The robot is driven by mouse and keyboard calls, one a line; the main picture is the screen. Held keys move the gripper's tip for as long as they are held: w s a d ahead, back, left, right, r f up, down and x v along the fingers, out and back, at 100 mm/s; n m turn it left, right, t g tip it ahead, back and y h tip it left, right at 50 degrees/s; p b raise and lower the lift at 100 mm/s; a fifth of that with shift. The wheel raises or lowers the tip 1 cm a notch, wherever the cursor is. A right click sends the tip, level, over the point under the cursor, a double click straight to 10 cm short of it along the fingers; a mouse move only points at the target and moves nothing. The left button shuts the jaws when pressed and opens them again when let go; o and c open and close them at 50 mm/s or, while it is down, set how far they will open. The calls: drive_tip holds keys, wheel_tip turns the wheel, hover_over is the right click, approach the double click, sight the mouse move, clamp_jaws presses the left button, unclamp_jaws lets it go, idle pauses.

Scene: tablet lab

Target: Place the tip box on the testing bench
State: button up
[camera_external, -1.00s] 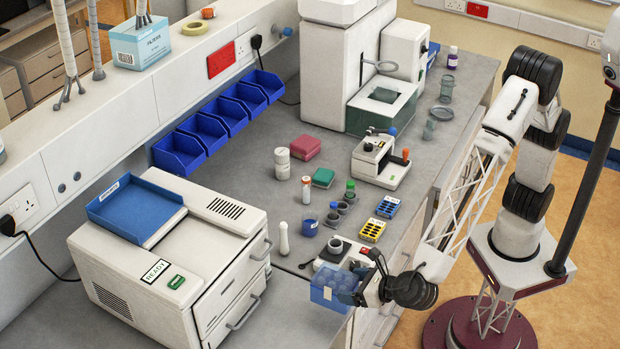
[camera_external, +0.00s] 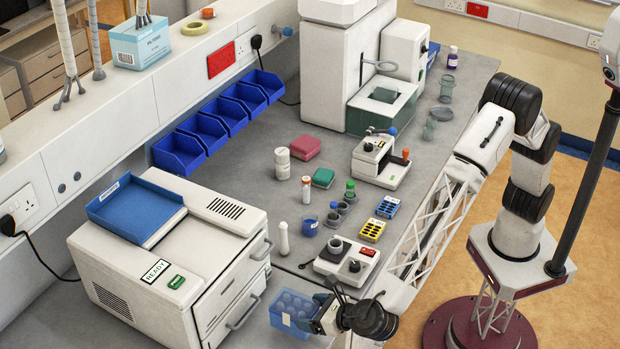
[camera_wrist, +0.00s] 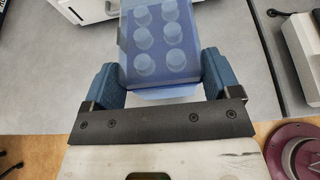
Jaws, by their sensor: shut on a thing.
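The tip box is a translucent blue box (camera_external: 289,305) with round tip tops in rows. It shows near the bottom middle of the external view, just right of the white READY machine. My gripper (camera_external: 308,318) is shut on it from the right side. In the wrist view the tip box (camera_wrist: 158,42) sits between the two blue fingers of my gripper (camera_wrist: 157,80). The grey bench top (camera_external: 245,165) runs behind and beneath the box. I cannot tell whether the box touches it.
The white READY machine (camera_external: 180,262) with a blue tray (camera_external: 135,208) on top stands close left of the box. A small white device (camera_external: 345,262) stands behind my gripper. Blue and yellow racks, bottles and a beaker stand further back. The bench between READY machine and bottles has free room.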

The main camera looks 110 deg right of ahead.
drive_tip(key=shift+w+a, duration=0.2)
drive_tip(key=shift+w, duration=0.3)
drive_tip(key=shift+w+a, duration=0.15)
drive_tip(key=shift+w, duration=0.35)
drive_tip(key=shift+f, duration=0.15)
drive_tip(key=shift+f, duration=1.65)
drive_tip(key=shift+f, duration=0.15)
drive_tip(key=o, duration=0.8)
drive_tip(key=shift+o, duration=0.2)
drive_tip(key=v, duration=1.2)
drive_tip(key=shift+d, duration=0.15)
